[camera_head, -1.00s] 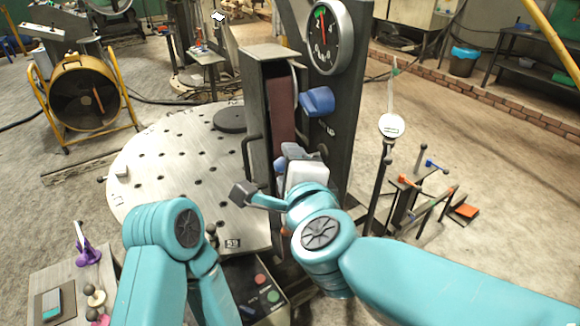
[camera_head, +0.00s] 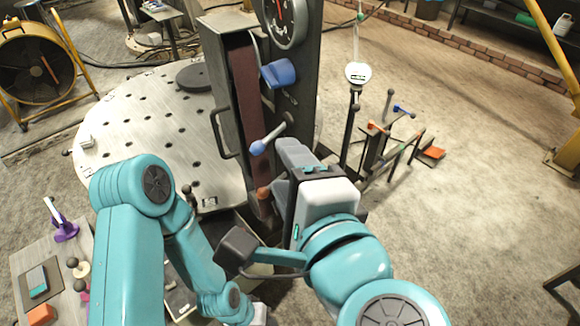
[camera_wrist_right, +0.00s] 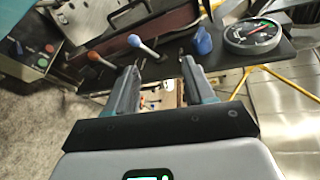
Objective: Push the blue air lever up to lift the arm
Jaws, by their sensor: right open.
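The blue air lever (camera_head: 271,138) has a pale blue knob on a short metal rod and juts from the dark column. Its rod slopes down to the knob at the left in the head view. My right gripper (camera_head: 284,172) is open and empty, just below and right of the lever. In the right wrist view, the lever (camera_wrist_right: 143,46) stands beyond the gap between the parted fingers (camera_wrist_right: 158,76), apart from them. An orange lever (camera_head: 263,193) shows below it, partly by my gripper. My left arm is at lower left; its fingers are out of frame.
A larger blue knob (camera_head: 279,73) sits above the lever, below a round gauge (camera_head: 284,18). A belt sander (camera_head: 238,110) stands close left. A round perforated table (camera_head: 140,105) lies behind, and a thin stand (camera_head: 357,75) is to the right.

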